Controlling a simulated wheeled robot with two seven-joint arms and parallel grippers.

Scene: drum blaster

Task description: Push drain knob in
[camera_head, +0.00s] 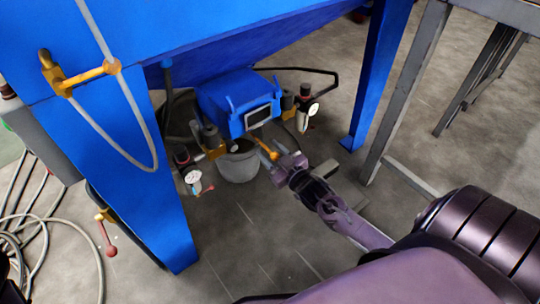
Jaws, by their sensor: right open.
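My right arm comes in from the lower right, and its purple gripper (279,160) is under the blue machine (235,98). The gripper is open, with its fingertips close to a small orange-yellow part (266,149) beside a grey bucket (238,165). I cannot tell whether they touch. The drain knob cannot be made out for certain; the small fittings around the blue box are partly dark and small. Gauges with red parts hang at the left (193,177) and right (312,109) of the box. My left gripper is not in view.
A blue leg panel (140,190) stands at the left, with a red-knobbed lever (110,250) on it. Another blue leg (378,75) and a grey metal frame (405,85) stand at the right. Hoses (42,230) lie at the far left. The floor in front is mostly clear.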

